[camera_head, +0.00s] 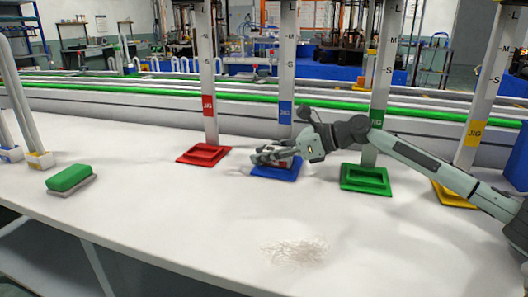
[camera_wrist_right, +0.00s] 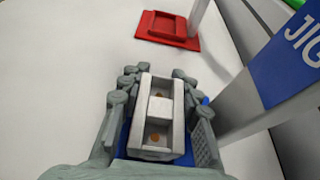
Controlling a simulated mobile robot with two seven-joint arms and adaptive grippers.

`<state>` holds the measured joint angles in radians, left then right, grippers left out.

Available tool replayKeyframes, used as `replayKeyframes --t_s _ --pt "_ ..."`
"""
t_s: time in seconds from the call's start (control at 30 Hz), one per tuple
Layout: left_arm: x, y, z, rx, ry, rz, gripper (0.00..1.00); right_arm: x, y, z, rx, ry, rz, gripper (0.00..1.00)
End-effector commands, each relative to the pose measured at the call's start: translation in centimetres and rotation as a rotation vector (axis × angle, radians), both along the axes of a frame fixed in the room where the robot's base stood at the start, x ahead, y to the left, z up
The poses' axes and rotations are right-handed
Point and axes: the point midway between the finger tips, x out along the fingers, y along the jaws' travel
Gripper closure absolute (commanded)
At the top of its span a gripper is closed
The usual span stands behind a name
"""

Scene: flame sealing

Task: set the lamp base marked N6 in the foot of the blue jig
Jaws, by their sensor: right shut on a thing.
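The blue jig is an upright white post with a blue JIG label (camera_head: 286,112) and a blue foot (camera_head: 277,174) on the white table. My right gripper (camera_head: 268,157) is at this foot, its fingers pointing left. In the right wrist view the gripper (camera_wrist_right: 156,115) is shut on a pale lamp base (camera_wrist_right: 159,106), a block with two hollows and a small orange-brown spot in each. Blue of the foot (camera_wrist_right: 122,143) shows beside and below it. No N6 mark is readable. I cannot tell whether the base rests in the foot or hangs just above it. My left gripper is out of view.
A red jig foot (camera_head: 203,154) stands to the left, a green one (camera_head: 366,180) to the right, and a yellow one (camera_head: 452,196) beyond my right arm. A green-topped block (camera_head: 70,178) and white tubes on bases (camera_head: 40,160) are at the left.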

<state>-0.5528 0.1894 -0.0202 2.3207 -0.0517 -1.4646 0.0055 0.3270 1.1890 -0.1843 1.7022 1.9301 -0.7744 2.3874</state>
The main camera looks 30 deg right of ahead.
Motion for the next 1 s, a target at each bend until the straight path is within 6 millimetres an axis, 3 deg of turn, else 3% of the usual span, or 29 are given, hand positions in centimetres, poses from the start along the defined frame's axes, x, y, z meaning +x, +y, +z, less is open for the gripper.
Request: replayKeyframes --t_s 0.47,0.5,0.67,1.0 --pt "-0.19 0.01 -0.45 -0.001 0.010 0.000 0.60 0.00 0.00 -0.25 0.001 -0.001 0.000 1.00" --pt "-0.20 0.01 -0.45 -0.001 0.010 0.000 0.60 0.00 0.00 -0.25 0.001 -0.001 0.000 0.67" --pt "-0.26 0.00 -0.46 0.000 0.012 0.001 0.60 0.01 0.00 -0.25 0.001 -0.001 0.000 0.47" --pt "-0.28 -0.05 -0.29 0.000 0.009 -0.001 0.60 0.12 -0.24 -0.13 -0.001 -0.005 -0.006 0.43"
